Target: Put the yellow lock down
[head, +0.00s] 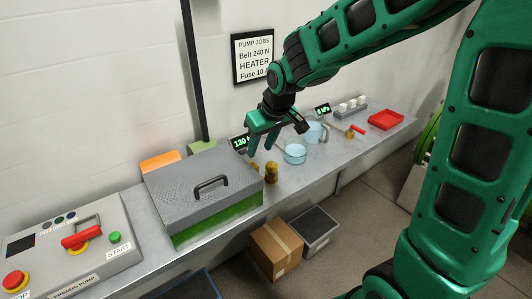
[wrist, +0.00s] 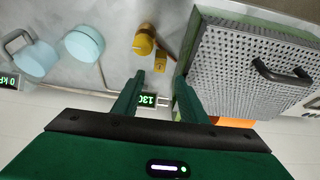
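My gripper (head: 264,150) is above the metal bench, beside the grey-lidded case. In the wrist view its two fingers (wrist: 159,77) are spread apart with nothing clamped between them. A small yellow piece, apparently the yellow lock (wrist: 160,63), shows just beyond and between the fingertips, next to the case. In the head view the yellow piece (head: 254,167) is partly hidden behind the case's edge. It appears to be on the bench; its shackle is too small to make out. A brass cylinder (head: 271,173) stands beside it and also shows in the wrist view (wrist: 143,42).
The case (head: 200,190) has a black handle and green base. A control panel (head: 70,245) is at the left. A display (head: 240,143) is behind my gripper.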

